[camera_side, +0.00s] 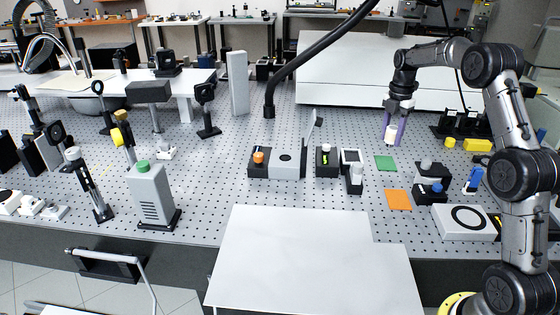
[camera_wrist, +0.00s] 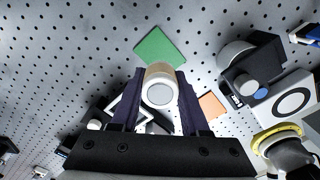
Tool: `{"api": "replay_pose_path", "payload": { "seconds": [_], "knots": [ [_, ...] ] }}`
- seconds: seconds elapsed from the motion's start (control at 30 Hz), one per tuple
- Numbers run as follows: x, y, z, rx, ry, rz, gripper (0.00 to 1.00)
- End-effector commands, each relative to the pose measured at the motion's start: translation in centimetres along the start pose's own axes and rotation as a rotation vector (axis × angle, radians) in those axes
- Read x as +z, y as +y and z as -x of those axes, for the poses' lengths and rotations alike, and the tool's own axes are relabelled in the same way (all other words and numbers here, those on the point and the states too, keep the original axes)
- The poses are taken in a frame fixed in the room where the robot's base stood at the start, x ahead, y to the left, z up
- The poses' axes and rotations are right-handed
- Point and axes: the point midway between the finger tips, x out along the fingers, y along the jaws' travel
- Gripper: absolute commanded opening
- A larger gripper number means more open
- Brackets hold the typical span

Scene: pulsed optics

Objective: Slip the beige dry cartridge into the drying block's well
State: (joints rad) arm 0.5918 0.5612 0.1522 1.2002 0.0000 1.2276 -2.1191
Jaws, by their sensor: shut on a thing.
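My gripper (camera_side: 393,133) hangs above the perforated table, its purple fingers shut on the beige cartridge (camera_side: 391,138). In the wrist view my gripper (camera_wrist: 160,75) has a finger on each side of the cartridge (camera_wrist: 159,94), whose pale round end faces the camera. A grey block (camera_side: 288,168) with a dark round opening on top and an upright plate at its right stands at mid-table, left of and apart from my gripper. It looks like the drying block, but I cannot be sure. The opening's inside is too small to make out.
A green square (camera_side: 385,163) and an orange square (camera_side: 398,200) lie flat near my gripper. A white-topped box (camera_side: 352,158) stands left of the green one. A white box with a black ring (camera_side: 462,221) and a blue-knobbed unit (camera_side: 430,190) are at right. A dark hose (camera_side: 300,62) hangs behind the grey block.

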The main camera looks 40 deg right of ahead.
Motion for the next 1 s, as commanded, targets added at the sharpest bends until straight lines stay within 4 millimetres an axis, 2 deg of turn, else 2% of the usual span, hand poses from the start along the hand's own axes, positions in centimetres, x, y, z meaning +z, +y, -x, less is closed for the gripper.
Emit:
{"api": "replay_pose_path", "payload": {
  "seconds": [0.47, 1.0],
  "knots": [
    [0.0, 0.0, 0.5, 0.001, -0.001, 0.0, 0.0],
    [0.0, 0.0, 5.0, 0.001, -0.001, 0.0, 0.0]
  ]
}}
